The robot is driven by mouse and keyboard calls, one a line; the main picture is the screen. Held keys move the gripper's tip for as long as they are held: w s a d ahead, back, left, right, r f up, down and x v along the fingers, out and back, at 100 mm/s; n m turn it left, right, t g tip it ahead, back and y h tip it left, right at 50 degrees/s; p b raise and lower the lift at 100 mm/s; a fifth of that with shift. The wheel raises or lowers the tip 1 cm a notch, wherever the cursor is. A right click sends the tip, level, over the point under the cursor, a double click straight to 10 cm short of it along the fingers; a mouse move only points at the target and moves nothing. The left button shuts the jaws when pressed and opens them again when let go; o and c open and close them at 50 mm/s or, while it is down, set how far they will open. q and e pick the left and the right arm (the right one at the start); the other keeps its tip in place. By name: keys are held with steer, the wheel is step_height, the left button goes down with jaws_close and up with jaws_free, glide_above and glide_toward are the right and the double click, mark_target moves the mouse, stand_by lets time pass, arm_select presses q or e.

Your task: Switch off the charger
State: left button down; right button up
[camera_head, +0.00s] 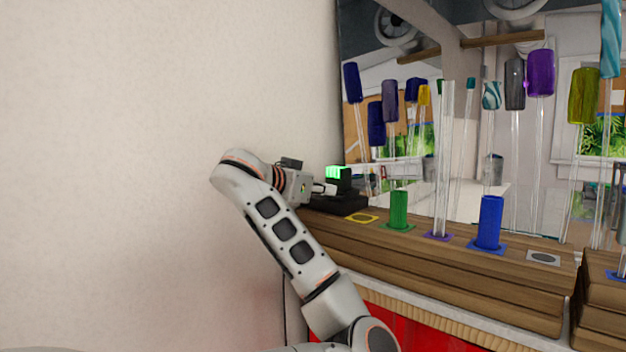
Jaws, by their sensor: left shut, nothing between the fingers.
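The charger (346,205) is a small black unit at the left end of the wooden shelf, close to the white wall. A black block with a bright green lit top (337,172) stands on it. My left arm reaches up from the bottom of the view. My left gripper (328,189) is shut and empty, right beside the charger at its left. I cannot tell whether the fingertips touch it. The charger's switch is too small or hidden to make out. My right gripper is not in view.
The wooden shelf (430,262) holds a green cylinder (399,210), a blue cylinder (490,222) and clear glass rods (443,150) standing upright right of the charger. A large mirror-like panel behind shows more rods. The white wall (150,120) is bare at left.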

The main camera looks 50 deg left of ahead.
arm_select(q)
steer(key=s+r+p, duration=0.6)
steer(key=s+p, duration=0.2)
steer(key=s, duration=0.1)
steer(key=shift+s+d, duration=0.15)
steer(key=shift+s, duration=0.25)
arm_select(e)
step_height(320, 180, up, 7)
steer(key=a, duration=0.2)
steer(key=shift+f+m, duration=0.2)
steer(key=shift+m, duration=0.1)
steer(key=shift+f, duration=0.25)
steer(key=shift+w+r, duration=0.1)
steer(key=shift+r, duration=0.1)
